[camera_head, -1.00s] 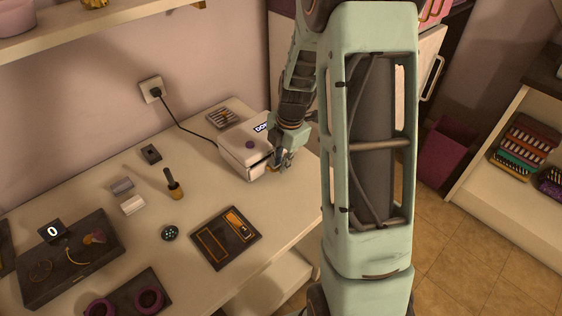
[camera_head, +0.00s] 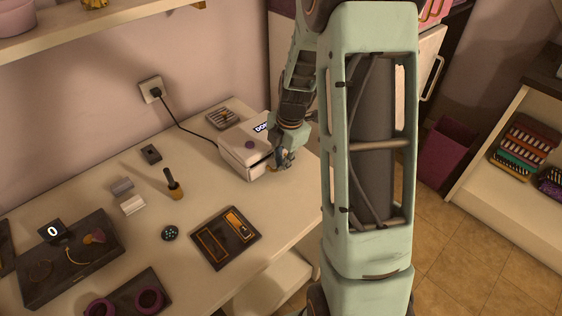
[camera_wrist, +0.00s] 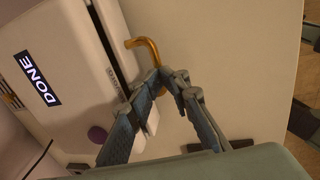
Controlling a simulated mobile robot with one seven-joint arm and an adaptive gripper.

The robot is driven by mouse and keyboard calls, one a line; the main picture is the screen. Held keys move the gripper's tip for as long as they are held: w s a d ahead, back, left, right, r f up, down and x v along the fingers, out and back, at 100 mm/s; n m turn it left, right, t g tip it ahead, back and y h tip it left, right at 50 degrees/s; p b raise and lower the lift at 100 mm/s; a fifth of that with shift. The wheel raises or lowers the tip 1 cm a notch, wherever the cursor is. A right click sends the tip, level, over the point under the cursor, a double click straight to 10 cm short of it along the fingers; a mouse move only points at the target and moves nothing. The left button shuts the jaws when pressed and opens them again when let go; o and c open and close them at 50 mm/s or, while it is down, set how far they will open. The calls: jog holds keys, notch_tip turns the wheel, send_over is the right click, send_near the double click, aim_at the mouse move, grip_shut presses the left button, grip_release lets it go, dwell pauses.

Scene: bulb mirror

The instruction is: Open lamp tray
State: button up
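The lamp machine is a white box (camera_head: 238,150) with a DONE label, at the back right of the table. In the wrist view its top (camera_wrist: 60,50) fills the upper left, with a purple knob (camera_wrist: 97,134). A dark slot runs along its front edge. A bent golden handle (camera_wrist: 147,45) sticks out on the front side, by a pale front piece, likely the tray. My gripper (camera_wrist: 167,77) has its fingertips close together around the handle's lower part and appears shut on it. In the head view my gripper (camera_head: 282,160) is at the box's front right. How far the tray is out is unclear.
A cord runs from the box to a wall socket (camera_head: 152,89). A dark tray with orange pieces (camera_head: 226,238), a small brush-like tool (camera_head: 173,184) and small blocks (camera_head: 132,204) lie to the left. Bare table (camera_head: 290,205) lies in front of the box.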

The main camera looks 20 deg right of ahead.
jog(key=shift+s+d+r+p, duration=0.1)
jog(key=shift+s+r+p, duration=0.1)
jog(key=shift+r+p, duration=1)
notch_tip(320, 180, up, 10)
jog(key=s+p, duration=0.1)
jog(key=p, duration=0.3)
jog(key=shift+s+d, duration=0.3)
jog(key=shift+f, duration=0.1)
notch_tip(320, 180, up, 12)
jog(key=s, duration=0.2)
jog(key=shift+d, duration=0.35)
jog(key=shift+f, duration=0.1)
